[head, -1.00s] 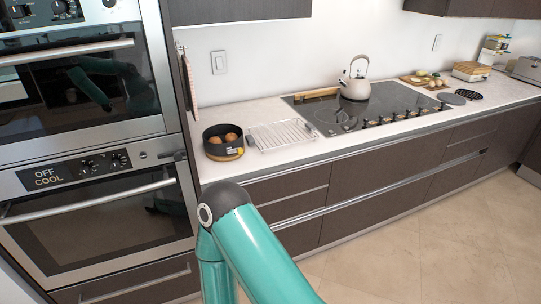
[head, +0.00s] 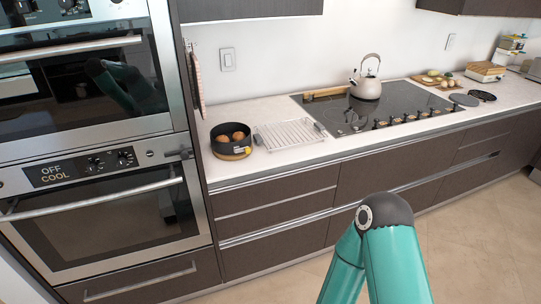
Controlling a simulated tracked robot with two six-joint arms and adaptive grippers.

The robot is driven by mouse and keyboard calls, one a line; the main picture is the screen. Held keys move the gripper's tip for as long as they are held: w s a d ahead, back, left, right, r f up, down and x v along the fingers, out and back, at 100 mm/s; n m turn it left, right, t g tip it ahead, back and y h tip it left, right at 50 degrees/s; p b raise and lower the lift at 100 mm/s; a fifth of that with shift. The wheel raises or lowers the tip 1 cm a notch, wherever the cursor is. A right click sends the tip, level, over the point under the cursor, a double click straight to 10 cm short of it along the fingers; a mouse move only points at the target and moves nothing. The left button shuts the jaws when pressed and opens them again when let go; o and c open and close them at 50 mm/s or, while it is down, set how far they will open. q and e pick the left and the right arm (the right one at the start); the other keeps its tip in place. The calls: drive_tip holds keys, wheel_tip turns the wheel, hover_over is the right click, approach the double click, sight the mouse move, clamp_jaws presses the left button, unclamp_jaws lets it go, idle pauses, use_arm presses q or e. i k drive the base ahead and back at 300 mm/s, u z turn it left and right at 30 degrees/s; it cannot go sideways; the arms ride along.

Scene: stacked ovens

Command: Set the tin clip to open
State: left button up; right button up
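A round dark tin (head: 231,148) holding brown eggs (head: 238,136) stands on the counter, just right of the ovens. A small yellow spot (head: 247,150) shows low on its right side. It may be the clip, but it is too small to tell whether it is open or shut. A teal arm of mine with a dark joint cap rises from the bottom right, in front of the drawers and apart from the tin. Neither of my grippers shows in the head view.
Stacked ovens (head: 100,205) fill the left side; the lower display reads OFF COOL. A wire rack (head: 287,134) lies right of the tin, with a kettle (head: 367,85) on the black hob (head: 405,100) beyond. Drawers (head: 275,215) run below the counter. Floor is clear at right.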

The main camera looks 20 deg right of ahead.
sight(247, 150)
drive_tip(key=z, duration=0.1)
drive_tip(key=i, duration=1)
drive_tip(key=u, duration=0.1)
